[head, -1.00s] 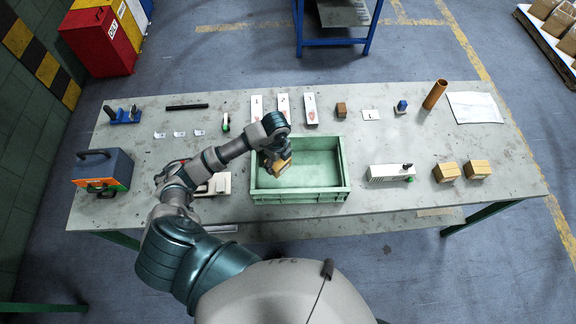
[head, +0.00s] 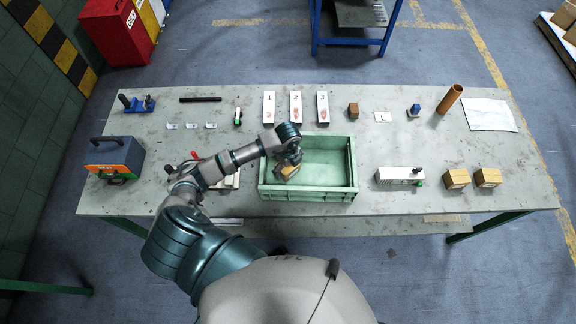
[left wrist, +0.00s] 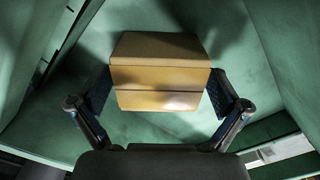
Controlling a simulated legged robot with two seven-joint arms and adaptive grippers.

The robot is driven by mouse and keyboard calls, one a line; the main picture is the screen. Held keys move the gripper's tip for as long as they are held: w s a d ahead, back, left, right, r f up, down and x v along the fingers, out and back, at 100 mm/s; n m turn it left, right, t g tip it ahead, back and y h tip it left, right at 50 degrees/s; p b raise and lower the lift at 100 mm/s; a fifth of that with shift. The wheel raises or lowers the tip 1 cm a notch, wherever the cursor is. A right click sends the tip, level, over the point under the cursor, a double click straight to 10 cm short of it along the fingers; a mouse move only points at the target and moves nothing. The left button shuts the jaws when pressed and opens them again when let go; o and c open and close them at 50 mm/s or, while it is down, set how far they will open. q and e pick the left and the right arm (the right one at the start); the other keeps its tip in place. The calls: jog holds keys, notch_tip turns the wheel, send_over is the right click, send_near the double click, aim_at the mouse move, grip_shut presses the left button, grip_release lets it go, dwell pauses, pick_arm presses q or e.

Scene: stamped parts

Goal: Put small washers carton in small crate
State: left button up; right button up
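The small washers carton (head: 289,172), a small tan cardboard box, is between the fingers of my left gripper (head: 287,166), inside the walls of the green crate (head: 310,195). In the left wrist view the carton (left wrist: 160,75) fills the gap between the two fingers (left wrist: 160,95), which press on its sides. The green crate floor (left wrist: 150,128) shows around and beneath it. I cannot tell if the carton touches the floor. My right gripper is not in view.
Two more tan cartons (head: 457,179) (head: 488,177) stand right of a white switch box (head: 400,176). Several white numbered boxes (head: 296,107) stand behind the crate. A dark toolbox (head: 115,160) is at the left. The right of the crate floor is empty.

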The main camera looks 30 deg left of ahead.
pick_arm(q)
notch_tip(320, 180, up, 12)
dwell(0.6)
dwell(0.5)
